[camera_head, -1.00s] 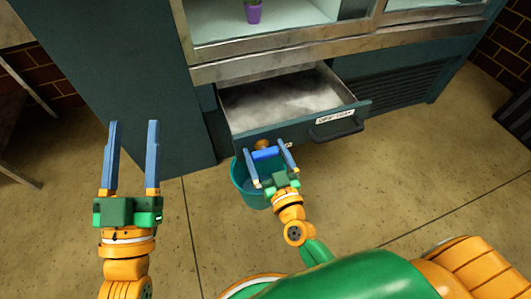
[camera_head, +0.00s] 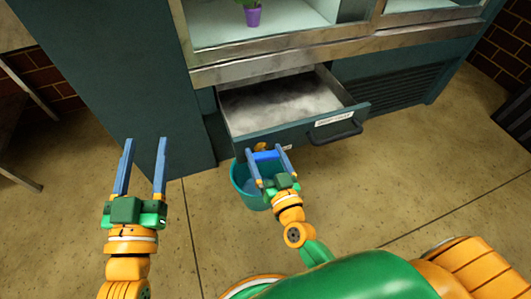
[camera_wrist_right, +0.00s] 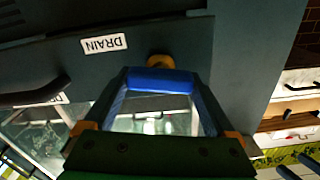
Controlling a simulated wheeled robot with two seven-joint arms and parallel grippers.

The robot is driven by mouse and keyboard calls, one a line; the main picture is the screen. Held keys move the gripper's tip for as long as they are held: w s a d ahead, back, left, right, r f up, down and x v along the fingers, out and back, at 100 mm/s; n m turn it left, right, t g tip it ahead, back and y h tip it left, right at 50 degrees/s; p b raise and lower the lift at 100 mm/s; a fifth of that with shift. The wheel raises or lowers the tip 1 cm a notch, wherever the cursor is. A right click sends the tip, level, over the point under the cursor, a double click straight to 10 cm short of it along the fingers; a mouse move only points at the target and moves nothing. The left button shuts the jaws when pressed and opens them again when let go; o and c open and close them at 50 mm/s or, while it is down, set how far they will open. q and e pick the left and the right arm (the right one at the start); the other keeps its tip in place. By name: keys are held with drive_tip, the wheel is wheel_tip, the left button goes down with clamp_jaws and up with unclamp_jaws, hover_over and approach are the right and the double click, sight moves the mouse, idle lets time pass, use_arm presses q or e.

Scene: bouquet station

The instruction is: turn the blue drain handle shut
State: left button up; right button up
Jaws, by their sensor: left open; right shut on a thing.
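The blue drain handle (camera_head: 266,155) is a short bar on a brass valve (camera_head: 261,146) at the front of the open drip-tray drawer (camera_head: 290,133). My right gripper (camera_head: 265,151) is shut on the handle, a finger at each end. In the right wrist view the blue handle (camera_wrist_right: 160,80) spans crosswise between the fingers, just below the brass fitting (camera_wrist_right: 161,61). My left gripper (camera_head: 145,142) is open and empty, held left of the drawer in front of the dark cabinet.
A teal bucket (camera_head: 240,183) stands on the floor under the valve, partly hidden by my right gripper. The drawer has a black pull (camera_head: 337,132). A "DRAIN" label (camera_wrist_right: 104,43) shows in the wrist view. A purple pot (camera_head: 252,17) stands in the case above.

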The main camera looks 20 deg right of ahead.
drive_tip(key=m, duration=0.4)
drive_tip(key=shift+d+m+p, duration=0.1)
drive_tip(key=shift+m+p, duration=0.2)
drive_tip(key=shift+p, duration=0.1)
drive_tip(key=shift+m, duration=0.9)
use_arm(q)
wheel_tip(320, 180, down, 7)
drive_tip(key=a+g+y, duration=0.1)
drive_tip(key=g+y, duration=0.1)
drive_tip(key=g, duration=0.2)
use_arm(e)
drive_tip(key=shift+f+m, duration=0.1)
drive_tip(key=shift+m, duration=1.7)
drive_tip(key=shift+d+f+m, duration=0.1)
drive_tip(key=shift+m, duration=1.1)
use_arm(q)
drive_tip(key=shift+w+d+r+t+h, duration=0.15)
drive_tip(key=shift+r+t+h, duration=0.15)
drive_tip(key=shift+r+t, duration=0.45)
drive_tip(key=shift+s+d+r+t+h, duration=0.15)
drive_tip(key=shift+r+t+h, duration=0.2)
drive_tip(key=shift+r, duration=0.75)
use_arm(e)
drive_tip(key=shift+m, duration=1.7)
use_arm(q)
drive_tip(key=shift+w, duration=0.1)
